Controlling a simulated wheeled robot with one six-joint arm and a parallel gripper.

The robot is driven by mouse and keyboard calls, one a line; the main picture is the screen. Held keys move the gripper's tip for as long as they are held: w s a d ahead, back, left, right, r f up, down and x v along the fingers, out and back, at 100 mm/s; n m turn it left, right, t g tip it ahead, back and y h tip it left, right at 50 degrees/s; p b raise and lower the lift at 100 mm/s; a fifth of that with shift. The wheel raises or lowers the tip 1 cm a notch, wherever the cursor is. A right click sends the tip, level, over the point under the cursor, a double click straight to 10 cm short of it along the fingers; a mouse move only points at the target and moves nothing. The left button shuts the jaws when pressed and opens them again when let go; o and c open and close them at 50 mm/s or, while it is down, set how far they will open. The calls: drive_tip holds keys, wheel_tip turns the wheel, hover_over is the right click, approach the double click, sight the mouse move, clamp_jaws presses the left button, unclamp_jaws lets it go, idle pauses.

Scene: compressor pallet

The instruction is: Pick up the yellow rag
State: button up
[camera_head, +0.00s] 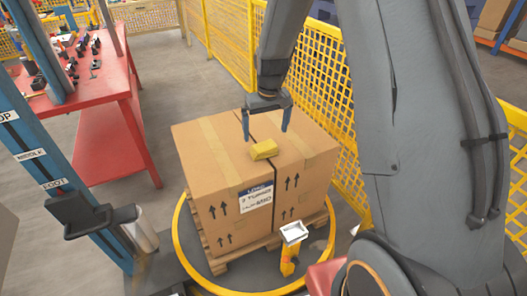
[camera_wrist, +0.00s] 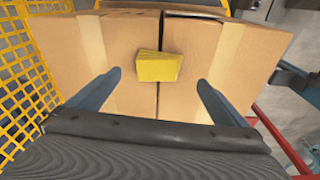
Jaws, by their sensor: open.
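The yellow rag (camera_head: 264,149) lies folded on top of the large cardboard box (camera_head: 195,165), near the middle of its top. In the wrist view the rag (camera_wrist: 157,67) lies across the dark seam between the two halves of the box top, ahead of my fingers and between their lines. My gripper (camera_head: 266,134) is above the box, just behind the rag in the head view, pointing down with fingers spread. In the wrist view my gripper (camera_wrist: 159,80) is open, with nothing between its fingers. The fingers appear apart from the rag.
The box stands on a wooden pallet (camera_head: 221,265) inside a yellow ring (camera_head: 187,245). Yellow mesh fencing (camera_head: 318,70) runs behind and to the right. A red table (camera_head: 115,85) with small tools stands at the left, by a blue post (camera_head: 70,180). A yellow stand (camera_head: 289,262) is in front.

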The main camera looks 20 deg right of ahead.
sight(263, 147)
drive_tip(key=shift+w+f, duration=0.45)
drive_tip(key=shift+f, duration=0.15)
drive_tip(key=shift+w+a+f+p, duration=0.15)
drive_tip(key=shift+f+p, duration=0.3)
drive_tip(key=shift+f, duration=0.75)
drive_tip(key=shift+w+d+f+p, duration=0.1)
drive_tip(key=shift+w+f+p, duration=0.3)
drive_tip(key=shift+f, duration=0.8)
drive_tip(key=shift+w+a+f+p, duration=0.1)
drive_tip(key=shift+f+p, duration=0.45)
drive_tip(key=shift+f, duration=0.65)
drive_tip(key=c, duration=1.1)
